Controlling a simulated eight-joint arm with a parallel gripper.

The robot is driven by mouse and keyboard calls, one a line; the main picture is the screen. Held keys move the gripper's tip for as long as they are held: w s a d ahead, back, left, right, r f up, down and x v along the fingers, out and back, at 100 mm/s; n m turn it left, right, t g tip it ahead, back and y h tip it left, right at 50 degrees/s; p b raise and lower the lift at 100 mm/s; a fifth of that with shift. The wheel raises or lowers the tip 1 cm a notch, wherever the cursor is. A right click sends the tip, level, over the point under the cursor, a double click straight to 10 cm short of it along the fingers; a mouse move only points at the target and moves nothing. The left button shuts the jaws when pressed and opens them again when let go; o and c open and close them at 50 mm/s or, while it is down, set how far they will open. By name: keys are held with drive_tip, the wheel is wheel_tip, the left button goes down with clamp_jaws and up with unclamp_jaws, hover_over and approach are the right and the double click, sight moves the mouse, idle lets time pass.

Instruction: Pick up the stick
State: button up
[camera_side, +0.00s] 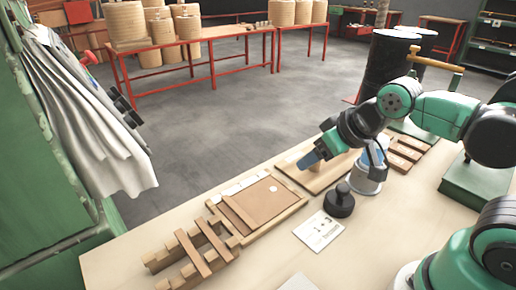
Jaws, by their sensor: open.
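Several wooden sticks are in view, and I cannot tell which one the task means. Two short sticks (193,253) lie across a pair of notched wooden rails at the front left of the table. Another stick (238,214) lies along the left part of a shallow framed board (262,200). My gripper (340,162) is open, with blue fingers, above a wooden board (312,180) right of these sticks. It appears empty and is apart from the sticks. The space between its fingers is partly hidden.
A black round-knobbed object (339,202) and a printed card (318,231) lie in front of my gripper. Reddish-brown blocks (405,152) lie to the right. A green cabinet with a hanging cloth (95,115) stands left. The table's front middle is mostly clear.

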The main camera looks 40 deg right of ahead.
drive_tip(key=w+a+g, duration=0.2)
drive_tip(key=w+a, duration=0.2)
drive_tip(key=a, duration=0.6)
drive_tip(key=g, duration=0.2)
approach(191, 251)
drive_tip(key=shift+d+x, duration=0.25)
drive_tip(key=shift+x, duration=0.75)
drive_tip(key=shift+a+f, duration=0.2)
drive_tip(key=shift+a, duration=0.05)
drive_tip(key=shift+w+f, duration=0.1)
drive_tip(key=shift+f, duration=0.25)
drive_tip(key=shift+x, duration=2.4)
clamp_jaws()
